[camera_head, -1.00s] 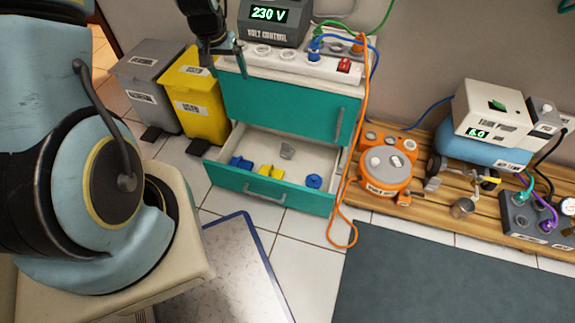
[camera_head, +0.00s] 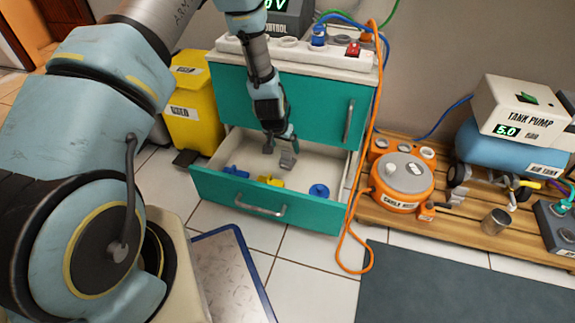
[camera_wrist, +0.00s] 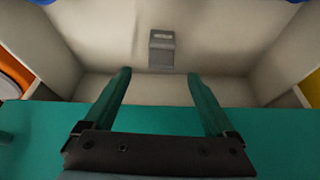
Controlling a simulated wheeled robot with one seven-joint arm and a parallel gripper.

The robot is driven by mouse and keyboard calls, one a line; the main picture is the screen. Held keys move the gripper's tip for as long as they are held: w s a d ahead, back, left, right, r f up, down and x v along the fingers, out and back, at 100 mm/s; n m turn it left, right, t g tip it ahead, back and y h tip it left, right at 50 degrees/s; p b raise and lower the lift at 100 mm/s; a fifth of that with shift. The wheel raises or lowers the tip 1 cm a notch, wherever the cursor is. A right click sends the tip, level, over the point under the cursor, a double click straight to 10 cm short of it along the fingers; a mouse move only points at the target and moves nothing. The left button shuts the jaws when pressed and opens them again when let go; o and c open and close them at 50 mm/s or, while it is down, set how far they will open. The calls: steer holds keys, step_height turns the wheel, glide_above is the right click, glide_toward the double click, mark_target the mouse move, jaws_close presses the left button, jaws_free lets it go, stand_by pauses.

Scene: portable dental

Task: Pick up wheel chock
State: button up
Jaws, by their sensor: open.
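A small grey block, which looks like the wheel chock (camera_head: 287,160), lies in the open drawer (camera_head: 240,193) towards its back. In the wrist view the grey block (camera_wrist: 162,50) sits ahead of the fingertips, roughly centred between them, not enclosed. My gripper (camera_head: 281,146) points down into the drawer from above, close to the grey block. In the wrist view my gripper (camera_wrist: 160,75) is open, with its two green fingers apart and nothing between them.
Blue pieces (camera_head: 319,191) and yellow pieces (camera_head: 270,181) lie in the drawer's front part. The closed upper drawer (camera_head: 310,107) stands behind my gripper. An orange cable (camera_head: 352,215) hangs along the right side. A yellow bin (camera_head: 193,115) stands left.

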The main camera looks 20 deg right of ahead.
mark_target(286, 154)
steer(key=shift+a+b+x, duration=0.2)
steer(key=shift+b+x, duration=1.5)
steer(key=shift+x, duration=1.5)
steer(key=shift+s, duration=0.1)
jaws_close()
